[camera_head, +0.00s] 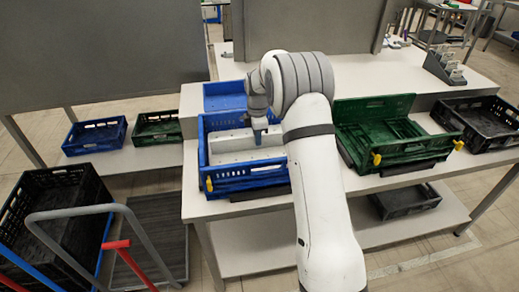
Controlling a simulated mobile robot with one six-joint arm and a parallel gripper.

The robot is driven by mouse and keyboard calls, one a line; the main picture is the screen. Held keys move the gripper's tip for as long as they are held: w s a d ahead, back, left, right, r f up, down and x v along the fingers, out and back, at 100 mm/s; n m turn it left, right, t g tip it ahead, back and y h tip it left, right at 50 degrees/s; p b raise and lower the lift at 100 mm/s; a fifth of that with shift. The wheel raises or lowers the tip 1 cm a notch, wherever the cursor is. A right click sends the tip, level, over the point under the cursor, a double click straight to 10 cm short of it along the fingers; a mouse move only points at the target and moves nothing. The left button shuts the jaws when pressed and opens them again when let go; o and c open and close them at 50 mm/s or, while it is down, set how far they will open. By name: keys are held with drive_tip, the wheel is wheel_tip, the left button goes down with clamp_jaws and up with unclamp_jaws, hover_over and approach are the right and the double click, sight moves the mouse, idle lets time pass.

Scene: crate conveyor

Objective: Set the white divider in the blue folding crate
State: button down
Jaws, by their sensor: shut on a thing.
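The blue folding crate (203,152) stands on the white table at centre left, with its walls up and a yellow tab at its front left corner. The white divider (228,143) is inside the crate's outline, spanning it from left to right. My gripper (259,134) reaches down over the right half of the crate and is shut on the divider. My arm hides the crate's right end and part of the divider. I cannot tell whether the divider rests on the crate floor or hangs just above it.
A green folding crate (397,148) with yellow tabs stands to the right, with a black crate (478,118) beyond it. Smaller blue (95,137) and green (157,127) crates lie on the left shelf. A cart stands at front left.

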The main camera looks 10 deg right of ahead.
sight(258, 148)
drive_tip(key=shift+f, duration=2.8)
drive_tip(key=shift+f, duration=0.15)
drive_tip(key=c, duration=1.6)
unclamp_jaws()
